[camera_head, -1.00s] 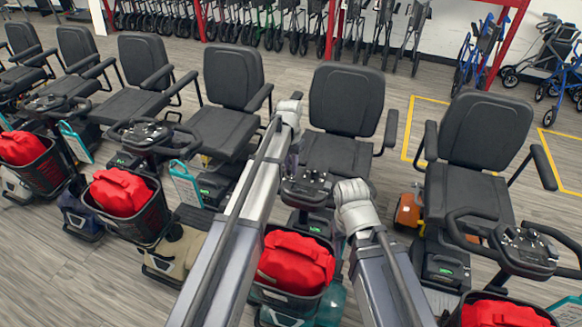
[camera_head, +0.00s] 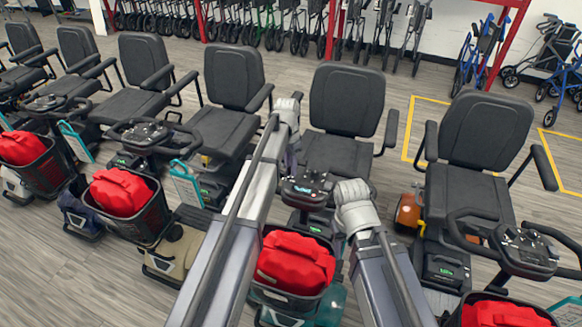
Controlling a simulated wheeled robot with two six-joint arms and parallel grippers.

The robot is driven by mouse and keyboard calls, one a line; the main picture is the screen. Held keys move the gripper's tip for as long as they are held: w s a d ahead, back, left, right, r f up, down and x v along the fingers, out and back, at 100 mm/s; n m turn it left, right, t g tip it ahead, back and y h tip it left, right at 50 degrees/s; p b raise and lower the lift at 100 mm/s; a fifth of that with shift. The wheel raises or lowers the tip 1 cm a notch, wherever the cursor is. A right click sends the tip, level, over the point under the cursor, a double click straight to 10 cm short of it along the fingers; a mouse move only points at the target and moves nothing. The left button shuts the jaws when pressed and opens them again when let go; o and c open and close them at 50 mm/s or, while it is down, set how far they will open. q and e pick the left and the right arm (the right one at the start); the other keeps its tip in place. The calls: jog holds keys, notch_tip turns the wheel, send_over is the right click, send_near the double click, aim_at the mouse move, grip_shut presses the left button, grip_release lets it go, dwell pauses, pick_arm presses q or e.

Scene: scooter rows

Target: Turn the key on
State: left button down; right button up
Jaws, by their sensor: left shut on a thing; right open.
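The middle scooter's control panel (camera_head: 308,188) lies between my two arms, in front of its black seat (camera_head: 346,100). A small pale blue-green patch shows on the panel. My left gripper (camera_head: 292,166) reaches down to the panel's left edge and is shut on the key there. The key is too small and hidden by the gripper to make out. My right gripper (camera_head: 345,222) is at the panel's right side, open; its fingertips are mostly hidden by its own wrist.
A red bag (camera_head: 296,262) fills the middle scooter's front basket below the panel. Similar scooters stand close on both sides, one with handlebars (camera_head: 523,247) at the right. Rollators line the back wall. Wooden floor with a yellow taped outline (camera_head: 410,130) is clear behind the seats.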

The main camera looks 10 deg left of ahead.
pick_arm(q)
jog(key=c, duration=0.8)
grip_release()
jog(key=r+p, duration=0.8)
jog(key=shift+w+a, duration=0.2)
jog(key=shift+a, duration=0.1)
jog(key=shift+f, duration=0.1)
